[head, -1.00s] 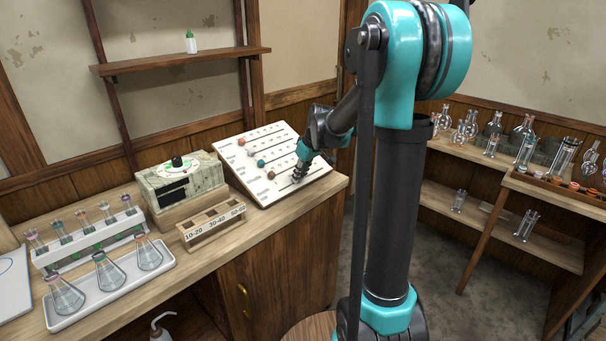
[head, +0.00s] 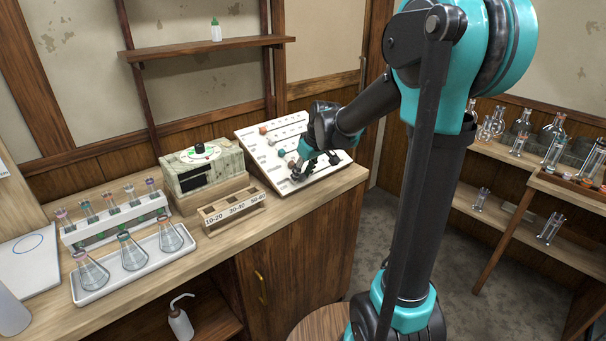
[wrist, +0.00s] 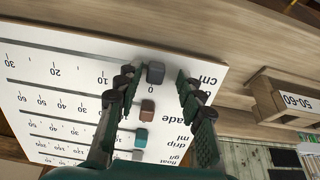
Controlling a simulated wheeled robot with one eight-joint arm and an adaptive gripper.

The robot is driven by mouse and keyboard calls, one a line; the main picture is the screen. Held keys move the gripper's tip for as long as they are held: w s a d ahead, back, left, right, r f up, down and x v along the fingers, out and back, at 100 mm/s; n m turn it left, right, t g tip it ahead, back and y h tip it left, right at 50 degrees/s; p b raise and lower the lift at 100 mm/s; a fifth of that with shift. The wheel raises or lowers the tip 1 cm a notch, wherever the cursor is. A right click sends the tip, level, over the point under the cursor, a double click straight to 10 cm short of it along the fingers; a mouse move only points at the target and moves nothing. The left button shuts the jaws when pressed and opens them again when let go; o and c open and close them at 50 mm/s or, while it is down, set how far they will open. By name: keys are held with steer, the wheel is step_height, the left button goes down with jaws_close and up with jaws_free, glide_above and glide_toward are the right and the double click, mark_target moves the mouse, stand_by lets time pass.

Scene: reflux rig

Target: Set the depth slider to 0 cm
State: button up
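The white slider board (head: 247,140) leans on the bench, and it fills the left of the wrist view (wrist: 35,85). Its nearest row reads "cm", with 0, 10, 20 and 30 marks upside down in the wrist view. The dark grey depth slider knob (wrist: 155,73) sits at or very close to the 0 mark. My gripper (wrist: 158,82) is open, with one finger on each side of this knob and visible gaps. In the head view my gripper (head: 298,174) is low over the board's near edge and hides the knob.
A brown knob (wrist: 147,110) and a teal knob (wrist: 141,138) sit on neighbouring rows, close to my left-hand finger. The wooden rack marked 50-60 (wrist: 280,98) stands beside the board. The hotplate box (head: 205,170) is left of it.

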steer(key=shift+r, duration=0.1)
steer(key=v, duration=1.1)
steer(key=shift+s+d+r, duration=0.15)
steer(key=shift+d+r, duration=0.05)
steer(key=shift+r, duration=0.15)
steer(key=s+d+f+m+h, duration=0.1)
steer(key=s+d+f+m, duration=0.2)
steer(key=s+f, duration=0.7)
steer(key=s+d+f+m+h, duration=0.1)
steer(key=s+d+f+m, duration=0.3)
steer(key=s+f, duration=0.7)
steer(key=shift+d+t+h, duration=0.3)
steer(key=shift+d, duration=0.75)
steer(key=shift+a+r, duration=0.1)
